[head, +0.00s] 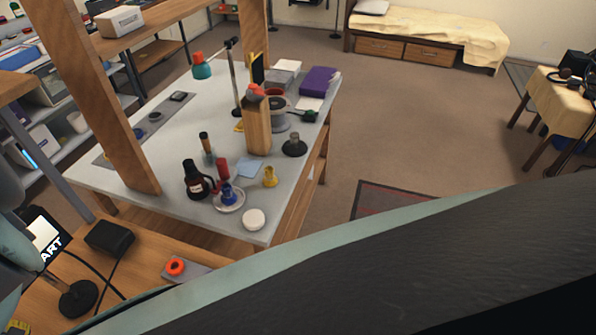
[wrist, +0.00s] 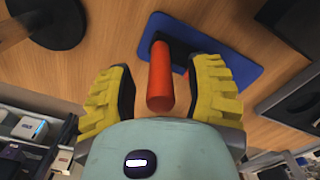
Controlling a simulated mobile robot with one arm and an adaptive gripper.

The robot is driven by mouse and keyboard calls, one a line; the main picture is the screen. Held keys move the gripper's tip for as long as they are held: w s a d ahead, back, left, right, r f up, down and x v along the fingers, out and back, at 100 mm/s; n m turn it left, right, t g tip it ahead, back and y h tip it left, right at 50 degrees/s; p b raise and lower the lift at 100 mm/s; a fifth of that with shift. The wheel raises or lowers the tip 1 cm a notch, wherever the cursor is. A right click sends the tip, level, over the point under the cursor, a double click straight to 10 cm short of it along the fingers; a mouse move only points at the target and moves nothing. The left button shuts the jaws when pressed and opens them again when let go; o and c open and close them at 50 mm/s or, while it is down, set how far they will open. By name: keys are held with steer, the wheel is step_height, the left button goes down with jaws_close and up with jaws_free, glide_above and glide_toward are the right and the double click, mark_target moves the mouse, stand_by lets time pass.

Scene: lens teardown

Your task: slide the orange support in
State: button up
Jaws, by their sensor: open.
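An orange-red cylinder (wrist: 160,80) shows in the wrist view, one end toward the camera, its far end by a dark part (wrist: 178,50) on a blue pad (wrist: 235,72). My gripper (wrist: 160,73) is open, with one yellow ridged finger on each side of the cylinder and gaps between. It holds nothing.
A black box (head: 110,237) and a round black stand base (head: 78,299) are on the bench beside the plate, with cables around. The grey-topped table (head: 190,140) behind holds bottles, cups and a wooden block (head: 257,128). My arm covers the lower right of the head view.

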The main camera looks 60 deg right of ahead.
jaws_close()
stand_by(0.5)
